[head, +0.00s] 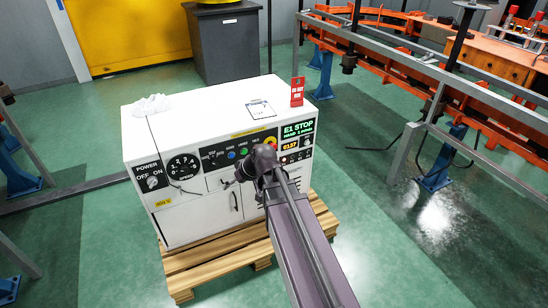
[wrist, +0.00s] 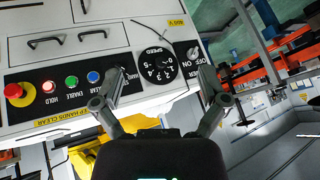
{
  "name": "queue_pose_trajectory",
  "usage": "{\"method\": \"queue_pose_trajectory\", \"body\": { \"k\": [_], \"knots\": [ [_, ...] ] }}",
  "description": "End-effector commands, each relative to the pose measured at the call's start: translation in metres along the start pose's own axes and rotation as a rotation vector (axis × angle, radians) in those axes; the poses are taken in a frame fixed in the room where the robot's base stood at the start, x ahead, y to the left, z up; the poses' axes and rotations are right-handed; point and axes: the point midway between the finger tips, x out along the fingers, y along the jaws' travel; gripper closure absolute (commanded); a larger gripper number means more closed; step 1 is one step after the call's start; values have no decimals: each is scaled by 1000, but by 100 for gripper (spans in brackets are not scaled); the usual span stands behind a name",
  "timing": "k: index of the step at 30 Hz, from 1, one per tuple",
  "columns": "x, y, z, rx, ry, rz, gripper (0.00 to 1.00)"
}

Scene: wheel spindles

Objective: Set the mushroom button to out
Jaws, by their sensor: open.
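The red mushroom button (wrist: 15,91) sits on a yellow base at the left end of the black control panel in the wrist view, which shows the panel upside down. In the head view the button (head: 270,141) shows just above my arm's end, partly covered. I cannot tell whether it is pressed in or out. My gripper (wrist: 160,73) is open and empty, its fingers spread in front of the speed dial (wrist: 158,66), well to the side of the button. In the head view my gripper (head: 233,183) is in front of the panel, left of the button.
The white cabinet (head: 205,106) stands on a wooden pallet (head: 215,265). A red tag (head: 297,91) stands on top. Metal rails (head: 440,75) run at right; green floor is open.

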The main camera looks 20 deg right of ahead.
Motion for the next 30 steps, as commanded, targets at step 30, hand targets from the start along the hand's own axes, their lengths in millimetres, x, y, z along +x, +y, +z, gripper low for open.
{"method": "queue_pose_trajectory", "body": {
  "k": [30],
  "knots": [
    [71,218,-38,-144,806,176,7]
  ]
}}
